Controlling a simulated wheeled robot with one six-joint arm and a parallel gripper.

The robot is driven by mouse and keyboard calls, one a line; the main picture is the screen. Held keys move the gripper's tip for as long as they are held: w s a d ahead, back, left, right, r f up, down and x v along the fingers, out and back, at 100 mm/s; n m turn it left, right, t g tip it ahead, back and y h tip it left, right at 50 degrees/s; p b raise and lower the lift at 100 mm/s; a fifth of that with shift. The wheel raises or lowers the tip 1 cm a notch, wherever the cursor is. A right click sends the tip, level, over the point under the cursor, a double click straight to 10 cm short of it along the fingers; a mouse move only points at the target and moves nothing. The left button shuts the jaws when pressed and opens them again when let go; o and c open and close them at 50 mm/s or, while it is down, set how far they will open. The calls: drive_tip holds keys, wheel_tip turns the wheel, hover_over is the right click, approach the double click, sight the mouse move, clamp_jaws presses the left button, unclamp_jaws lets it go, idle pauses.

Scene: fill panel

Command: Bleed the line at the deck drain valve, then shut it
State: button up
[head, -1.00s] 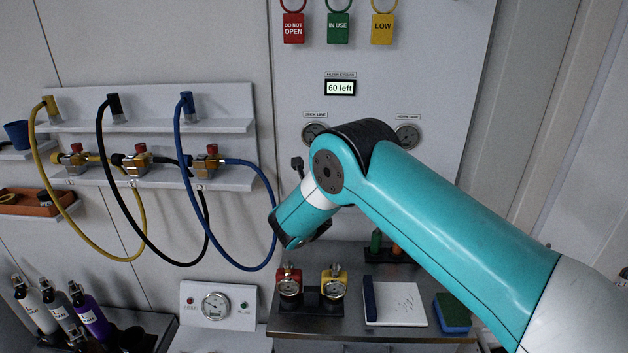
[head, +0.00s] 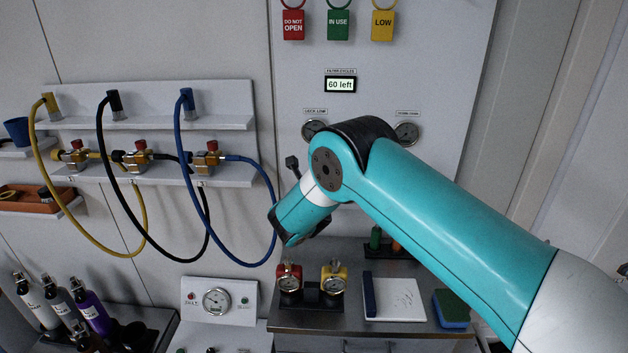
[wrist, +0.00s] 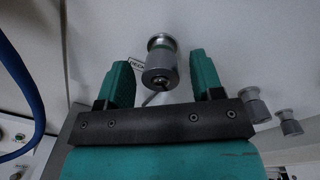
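In the wrist view a grey cylindrical valve knob with a brassy and green collar (wrist: 160,67) stands out from a white panel. A small label beside it is partly hidden and seems to begin with "DECK". My gripper (wrist: 160,57) is open, with one teal finger on each side of the knob and visible gaps to both. I cannot tell how deep the fingers reach along it. In the head view my arm hides the knob and the fingertips.
Two more grey knobs (wrist: 254,104) (wrist: 289,122) sit right of the gripper. A blue hose (wrist: 22,85) hangs at left. In the head view a display (head: 340,85) reads "60 left".

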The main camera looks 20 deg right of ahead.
drive_tip(key=b+v, duration=0.7)
drive_tip(key=v, duration=1)
drive_tip(key=shift+s+r, duration=0.15)
drive_tip(key=shift+a, duration=0.1)
